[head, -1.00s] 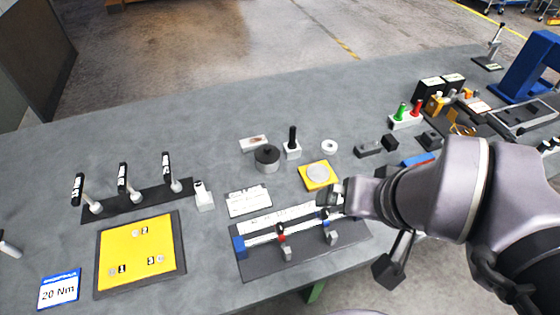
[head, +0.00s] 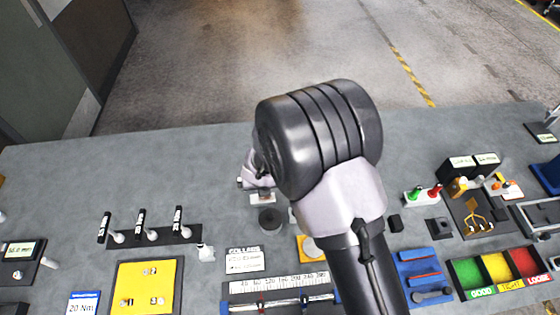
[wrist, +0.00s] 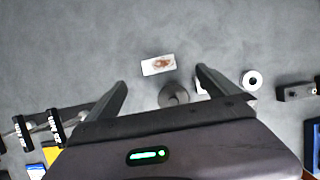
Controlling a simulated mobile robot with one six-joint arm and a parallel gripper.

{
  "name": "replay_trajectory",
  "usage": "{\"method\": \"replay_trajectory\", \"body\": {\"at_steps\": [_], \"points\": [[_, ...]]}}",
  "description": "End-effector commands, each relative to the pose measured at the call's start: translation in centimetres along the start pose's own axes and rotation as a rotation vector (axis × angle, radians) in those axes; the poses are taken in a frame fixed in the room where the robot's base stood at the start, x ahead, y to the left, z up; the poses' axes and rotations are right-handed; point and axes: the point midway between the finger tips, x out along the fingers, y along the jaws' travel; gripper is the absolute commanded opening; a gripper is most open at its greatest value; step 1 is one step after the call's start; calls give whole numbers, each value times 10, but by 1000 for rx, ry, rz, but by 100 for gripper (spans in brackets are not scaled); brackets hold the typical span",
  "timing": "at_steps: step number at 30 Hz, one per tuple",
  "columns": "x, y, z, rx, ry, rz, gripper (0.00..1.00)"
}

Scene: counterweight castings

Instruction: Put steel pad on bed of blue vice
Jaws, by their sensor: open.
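A small pale rectangular plate with a rusty brown mark (wrist: 158,65), which could be the steel pad, lies flat on the grey bench. In the head view the plate (head: 262,199) is partly hidden by my gripper. My gripper (wrist: 160,78) is open and empty above the bench, its fingers spread to either side of the plate's direction; in the head view it is mostly behind my arm. A blue block with red strips (head: 418,264) stands right of my arm, and part of a blue frame (head: 549,175) shows at the right edge. I cannot tell which is the blue vice.
A dark round weight (wrist: 174,95) sits close to the plate, between my fingers in the picture. A white ring (wrist: 252,80) lies to the right. Black-handled tools (head: 140,225) stand left. A ruler fixture (head: 280,285) and sorting bins (head: 497,268) are at the front. The bench's back is clear.

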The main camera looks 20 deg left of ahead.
Motion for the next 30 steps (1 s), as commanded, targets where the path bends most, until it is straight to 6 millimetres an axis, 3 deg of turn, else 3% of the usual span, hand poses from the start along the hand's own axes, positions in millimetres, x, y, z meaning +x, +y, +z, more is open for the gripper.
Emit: {"method": "replay_trajectory", "body": {"at_steps": [6,12,16,24,30], "points": [[65,1,-5,-7,4,0,100],[111,0,-3,-5,3,0,100],[124,0,-3,-2,2,0,100],[170,-4,-4,0,2,0,100],[172,-3,-4,-1,2,0,100]]}}
